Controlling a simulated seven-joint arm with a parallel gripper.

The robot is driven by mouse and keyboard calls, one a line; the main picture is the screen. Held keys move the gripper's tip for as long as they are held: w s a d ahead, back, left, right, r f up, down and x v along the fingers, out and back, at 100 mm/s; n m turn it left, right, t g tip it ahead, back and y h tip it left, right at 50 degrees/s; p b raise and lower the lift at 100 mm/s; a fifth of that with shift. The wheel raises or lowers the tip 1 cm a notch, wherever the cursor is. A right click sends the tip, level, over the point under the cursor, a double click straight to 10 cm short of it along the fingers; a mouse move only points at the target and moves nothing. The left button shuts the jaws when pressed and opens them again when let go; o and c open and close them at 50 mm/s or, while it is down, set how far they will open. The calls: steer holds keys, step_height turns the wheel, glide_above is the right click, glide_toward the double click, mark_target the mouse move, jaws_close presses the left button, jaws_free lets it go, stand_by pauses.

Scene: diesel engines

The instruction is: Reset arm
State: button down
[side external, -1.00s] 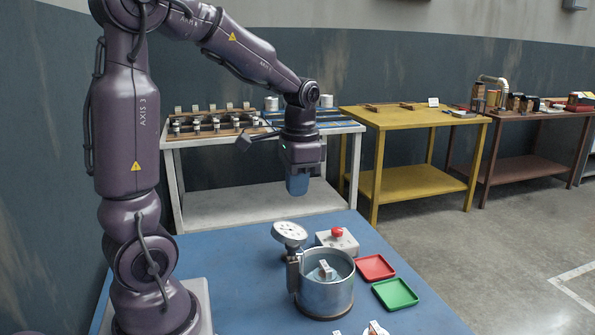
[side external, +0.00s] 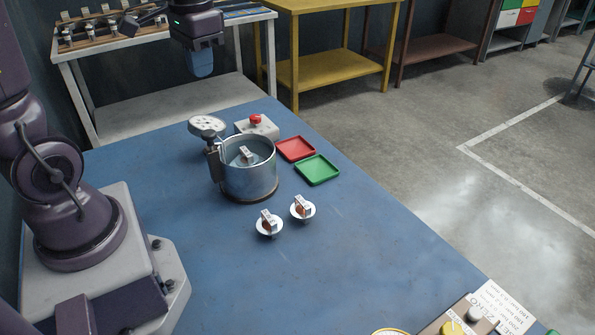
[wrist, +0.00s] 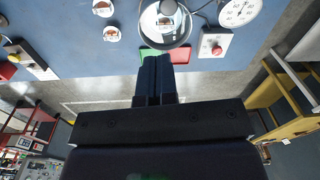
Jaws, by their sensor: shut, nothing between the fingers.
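My gripper (side external: 202,66) hangs pointing down in the upper part of the side view, above the far end of the blue table and apart from everything on it. Its blue fingers show in the wrist view (wrist: 153,66), shut together with nothing between them. A metal pot (side external: 250,178) stands on the table with a small labelled piece (side external: 246,155) inside. A dial gauge (side external: 207,125) is fixed at its left side. Two white dishes, one on the left (side external: 269,230) and one on the right (side external: 313,213), each hold a small labelled part.
A box with a red button (side external: 256,122), a red tray (side external: 296,149) and a green tray (side external: 318,172) are near the pot. A panel with knobs (side external: 462,318) is at the near right. The table's middle front (side external: 330,265) is clear.

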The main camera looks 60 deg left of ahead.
steer(key=s+d+r+m+t, duration=0.1)
steer(key=s+d+r+t, duration=0.1)
steer(key=d, duration=0.5)
steer(key=s+d+r+t, duration=0.2)
steer(key=s+d+t, duration=0.1)
steer(key=d, duration=0.4)
steer(key=shift+s+r+m+t, duration=0.3)
steer(key=shift+s+m, duration=0.1)
steer(key=shift+s, duration=0.1)
stand_by(0.4)
